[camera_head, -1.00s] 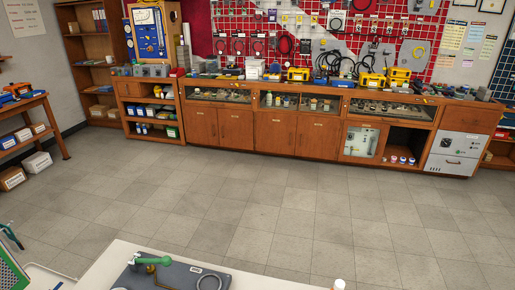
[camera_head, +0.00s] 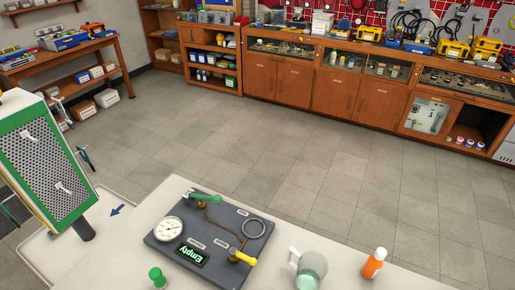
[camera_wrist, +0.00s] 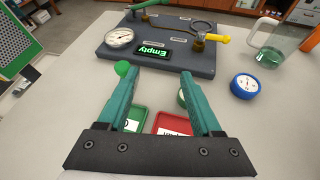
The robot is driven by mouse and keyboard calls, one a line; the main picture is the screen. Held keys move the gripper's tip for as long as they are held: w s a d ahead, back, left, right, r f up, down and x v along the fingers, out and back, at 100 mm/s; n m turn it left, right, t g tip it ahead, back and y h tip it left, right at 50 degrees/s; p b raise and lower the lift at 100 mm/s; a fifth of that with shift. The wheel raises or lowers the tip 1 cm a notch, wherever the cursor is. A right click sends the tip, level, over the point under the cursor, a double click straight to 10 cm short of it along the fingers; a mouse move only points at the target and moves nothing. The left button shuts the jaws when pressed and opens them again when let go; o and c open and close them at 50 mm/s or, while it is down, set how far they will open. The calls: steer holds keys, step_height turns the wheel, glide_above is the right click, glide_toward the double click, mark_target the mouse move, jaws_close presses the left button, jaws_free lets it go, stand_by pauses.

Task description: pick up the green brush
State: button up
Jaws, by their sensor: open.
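My gripper (camera_wrist: 158,73) is open, with two teal fingers wide apart and nothing between the tips. I cannot tell whether the left finger touches the knob. My gripper is not visible in the head view.
The grey board (camera_head: 180,240) bears a gauge, an "Empty" display and green and yellow valve handles. A clear jug (camera_head: 311,268) and an orange bottle (camera_head: 373,263) stand right of it. A blue dial (camera_wrist: 245,86), green tray (camera_wrist: 135,120) and red tray (camera_wrist: 172,124) lie nearby.

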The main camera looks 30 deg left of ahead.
mark_target(155, 281)
steer(key=s+a+f+n+y, duration=0.3)
steer(key=s+n, duration=0.1)
steer(key=s, duration=0.2)
steer(key=shift+g, duration=0.4)
steer(key=x, duration=1.5)
steer(key=shift+w+r, duration=0.2)
steer(key=shift+w, duration=0.15)
steer(key=shift+d, duration=0.1)
jaws_close()
